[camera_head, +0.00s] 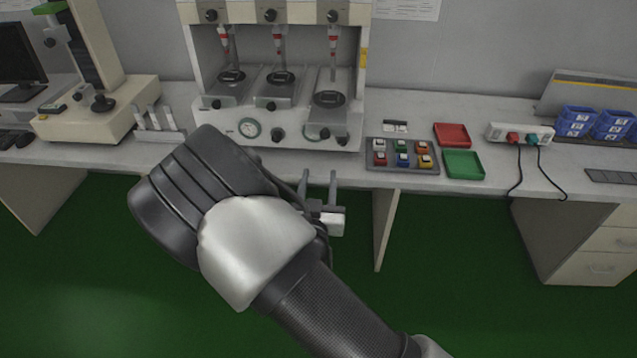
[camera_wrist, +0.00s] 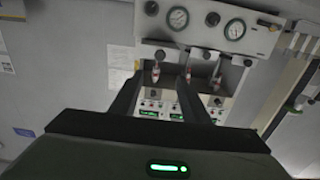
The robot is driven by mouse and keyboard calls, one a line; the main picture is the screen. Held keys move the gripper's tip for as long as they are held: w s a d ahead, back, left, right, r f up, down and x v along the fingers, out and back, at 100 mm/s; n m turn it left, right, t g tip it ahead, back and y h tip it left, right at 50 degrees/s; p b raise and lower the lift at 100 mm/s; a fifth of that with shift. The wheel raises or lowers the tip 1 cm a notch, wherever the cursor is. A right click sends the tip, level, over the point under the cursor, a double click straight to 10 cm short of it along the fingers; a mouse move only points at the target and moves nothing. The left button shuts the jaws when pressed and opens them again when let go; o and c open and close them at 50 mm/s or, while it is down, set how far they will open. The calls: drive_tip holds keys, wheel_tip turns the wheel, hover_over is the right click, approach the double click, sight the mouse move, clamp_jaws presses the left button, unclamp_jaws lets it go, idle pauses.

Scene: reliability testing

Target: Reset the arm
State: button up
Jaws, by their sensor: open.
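My gripper (camera_head: 319,188) is in front of the bench edge in the head view, with its two fingers apart and nothing between them. My dark and silver arm reaches up from the lower right and hides part of the bench front. In the wrist view my gripper (camera_wrist: 158,82) shows two dark fingers spread apart. Beyond them is the white test machine (camera_wrist: 208,50) with gauges; it also stands on the bench in the head view (camera_head: 290,12). The gripper touches nothing that I can see.
A beige instrument (camera_head: 95,120) stands left. Green floor (camera_head: 450,270) is open in front.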

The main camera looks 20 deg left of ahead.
drive_tip(key=shift+w, duration=0.1)
idle(0.4)
drive_tip(key=w+d+r+m+g+h+p, duration=0.2)
drive_tip(key=w+d+r+m+g, duration=0.25)
drive_tip(key=d+r, duration=0.25)
drive_tip(key=s+d+r+g+y+p, duration=0.1)
drive_tip(key=s+d+r+g+p, duration=0.4)
drive_tip(key=d+r, duration=0.55)
drive_tip(key=s+d+r+h, duration=0.1)
drive_tip(key=s+d+r, duration=0.2)
drive_tip(key=s+d, duration=0.2)
drive_tip(key=s+d+r+n+g+h, duration=0.1)
drive_tip(key=s+d+r, duration=0.3)
drive_tip(key=s, duration=0.6)
drive_tip(key=s+d+r+n+g, duration=0.1)
drive_tip(key=s+d+r, duration=0.3)
drive_tip(key=s, duration=0.4)
drive_tip(key=shift+s+d+h, duration=0.2)
drive_tip(key=shift+d+h, duration=0.2)
drive_tip(key=shift+d, duration=0.5)
